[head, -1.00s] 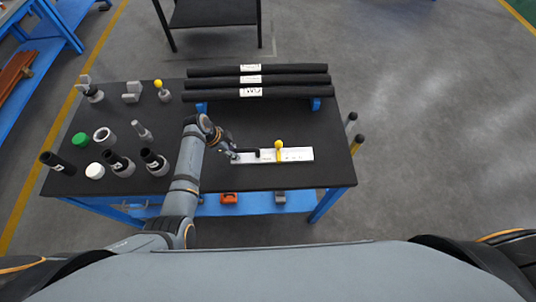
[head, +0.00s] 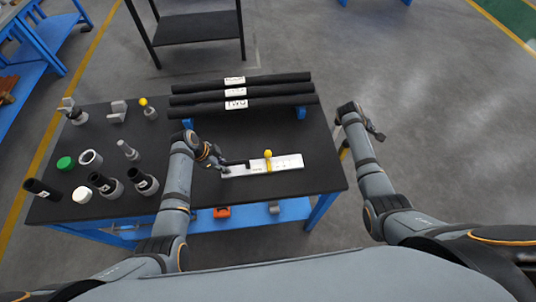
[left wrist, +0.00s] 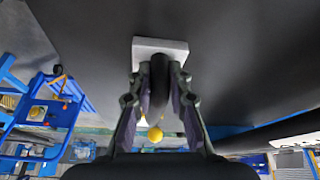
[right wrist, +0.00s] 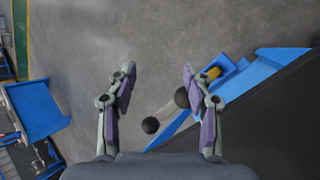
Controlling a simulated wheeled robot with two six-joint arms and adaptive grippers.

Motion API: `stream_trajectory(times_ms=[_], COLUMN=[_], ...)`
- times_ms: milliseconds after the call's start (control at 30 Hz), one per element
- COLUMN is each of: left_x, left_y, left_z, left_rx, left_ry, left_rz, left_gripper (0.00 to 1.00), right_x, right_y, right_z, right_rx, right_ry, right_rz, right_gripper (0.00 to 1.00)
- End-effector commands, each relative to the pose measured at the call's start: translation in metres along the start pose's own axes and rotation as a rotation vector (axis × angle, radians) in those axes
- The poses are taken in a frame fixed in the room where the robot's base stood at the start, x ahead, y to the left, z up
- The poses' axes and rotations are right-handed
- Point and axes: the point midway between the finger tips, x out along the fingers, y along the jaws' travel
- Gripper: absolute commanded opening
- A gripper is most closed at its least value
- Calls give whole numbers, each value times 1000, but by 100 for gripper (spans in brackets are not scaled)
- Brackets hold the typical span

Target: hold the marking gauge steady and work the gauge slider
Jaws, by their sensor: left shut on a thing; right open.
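The marking gauge is a flat pale plate (head: 290,163) lying on the black table top. Near its left end is a black grip (head: 238,163), and a slider with a yellow knob (head: 268,154) stands near its middle. My left gripper (head: 223,167) is at the left end. In the left wrist view its fingers (left wrist: 158,88) are shut on the black grip (left wrist: 158,78), with the plate's end (left wrist: 160,44) beyond and the yellow knob (left wrist: 155,134) partly hidden between the fingers. My right gripper (right wrist: 160,72) is open and empty, beyond the table's right edge, away from the gauge.
Three black rolls (head: 240,92) with white labels lie behind the gauge. Several pegs and caps, including a green cap (head: 66,163), stand at the table's left. The table around the gauge is clear.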

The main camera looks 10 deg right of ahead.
Motion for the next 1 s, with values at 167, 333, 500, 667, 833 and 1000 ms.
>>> stream_trajectory(times_ms=[167, 333, 500, 667, 833, 1000], left_x=[0, 0, 0, 0, 0, 0], left_y=[0, 0, 0, 0, 0, 1], left_z=[0, 1, 1, 1, 1, 1], left_rx=[0, -1, -1, -1, -1, -1], left_ry=[-1, -2, -2, -2, -1, -1], left_rz=[-1, 0, 0, 1, 1, 2], left_gripper=[0, 0, 0, 0, 0, 0], right_x=[-104, -210, -267, -278, -268, -243], right_y=[-91, -149, -174, -179, -188, -214], right_z=[-94, -143, -158, -159, -162, -172], right_rx=[80, 57, 17, 7, 7, 6], right_ry=[153, 251, 289, 296, 292, 290], right_rz=[-360, -632, -760, -785, -785, -785], right_gripper=[51, 51, 51, 51, 51, 51])
